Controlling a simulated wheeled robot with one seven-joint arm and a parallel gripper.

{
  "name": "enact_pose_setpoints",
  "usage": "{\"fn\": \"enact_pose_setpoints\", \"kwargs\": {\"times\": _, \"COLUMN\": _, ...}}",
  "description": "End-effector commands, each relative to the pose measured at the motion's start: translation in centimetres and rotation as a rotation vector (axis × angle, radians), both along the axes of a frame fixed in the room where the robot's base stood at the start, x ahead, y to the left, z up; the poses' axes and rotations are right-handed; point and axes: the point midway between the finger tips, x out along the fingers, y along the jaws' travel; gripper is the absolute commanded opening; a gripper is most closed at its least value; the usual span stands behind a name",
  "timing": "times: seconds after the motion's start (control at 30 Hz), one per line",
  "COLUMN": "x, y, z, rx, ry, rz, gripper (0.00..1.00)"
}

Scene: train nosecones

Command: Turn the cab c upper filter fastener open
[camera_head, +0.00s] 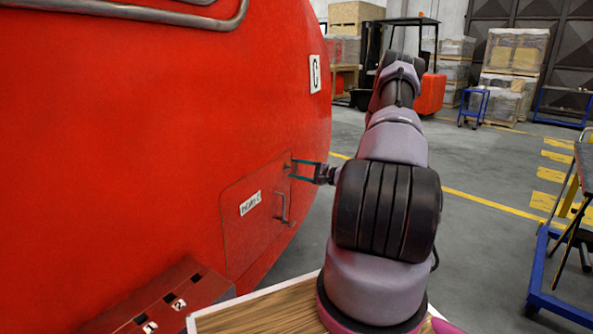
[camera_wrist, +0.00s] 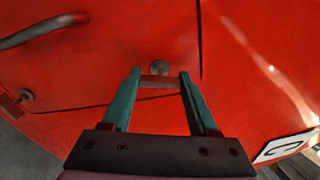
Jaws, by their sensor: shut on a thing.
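The cab C filter panel (camera_head: 240,235) is a red door in the nosecone's side with a small label and a grey handle (camera_head: 282,207). The upper fastener (camera_wrist: 158,67) is a small round knob with a reddish-brown bar near the panel's corner. My gripper (camera_head: 291,169) has teal fingers and is at the panel's upper right corner. In the wrist view my gripper (camera_wrist: 158,76) is shut on the fastener, with its bar spanning between the fingertips. The handle (camera_wrist: 40,32) and another fastener (camera_wrist: 27,96) also show in the wrist view. The fastener's exact turn is hard to tell.
The red nosecone (camera_head: 130,130) fills the left side, with a C sign (camera_head: 315,73) and a pipe rail (camera_head: 180,12) above. A red step (camera_head: 165,300) with numbered slots is at lower left. A blue-framed stand (camera_head: 550,270) is far right. Grey floor is open beyond my arm.

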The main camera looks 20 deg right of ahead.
Motion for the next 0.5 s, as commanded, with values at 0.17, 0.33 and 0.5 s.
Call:
{"fn": "enact_pose_setpoints", "kwargs": {"times": 0.17, "x": -0.05, "y": -0.05, "z": -0.07, "rx": -0.104, "ry": -0.078, "rz": -0.001, "gripper": 0.04}}
{"fn": "enact_pose_setpoints", "kwargs": {"times": 0.33, "x": -0.06, "y": -0.09, "z": -0.06, "rx": -0.176, "ry": -0.134, "rz": -0.001, "gripper": 0.04}}
{"fn": "enact_pose_setpoints", "kwargs": {"times": 0.5, "x": -0.06, "y": -0.06, "z": -0.07, "rx": -0.222, "ry": -0.168, "rz": 0.0, "gripper": 0.04}}
